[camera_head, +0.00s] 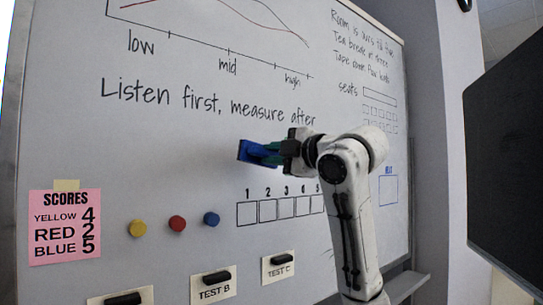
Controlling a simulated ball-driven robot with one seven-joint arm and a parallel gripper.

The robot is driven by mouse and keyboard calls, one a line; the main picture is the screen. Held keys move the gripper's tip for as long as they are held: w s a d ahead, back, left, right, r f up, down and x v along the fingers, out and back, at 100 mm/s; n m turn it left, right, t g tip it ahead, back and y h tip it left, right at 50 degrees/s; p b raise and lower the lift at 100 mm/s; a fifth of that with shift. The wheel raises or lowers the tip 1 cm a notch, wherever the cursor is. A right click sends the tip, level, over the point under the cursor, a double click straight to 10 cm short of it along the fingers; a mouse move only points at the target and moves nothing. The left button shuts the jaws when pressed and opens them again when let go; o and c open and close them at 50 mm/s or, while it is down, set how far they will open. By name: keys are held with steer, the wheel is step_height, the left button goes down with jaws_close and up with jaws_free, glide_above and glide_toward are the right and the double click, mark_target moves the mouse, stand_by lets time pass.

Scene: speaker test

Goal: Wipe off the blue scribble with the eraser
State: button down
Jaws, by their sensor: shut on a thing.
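My gripper (278,152) is in front of the whiteboard (120,165), right of the picture's middle. It is shut on a blue block-like eraser (251,151), which sticks out to the left of the fingers. The eraser is below the handwritten line "Listen first, measure after" and above the row of numbered boxes. I cannot tell whether it touches the board. I cannot make out a blue scribble; my gripper and arm hide part of the board.
A pink scores note (65,228) is at the left. Yellow (137,228), red (177,223) and blue (211,219) round magnets sit right of it. Labelled cards with black pieces, including TEST B (213,291), line the bottom. A dark panel (508,165) stands at the right.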

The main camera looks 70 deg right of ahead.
steer(key=shift+s, duration=0.1)
steer(key=shift+v, duration=1.4)
steer(key=shift+a, duration=0.15)
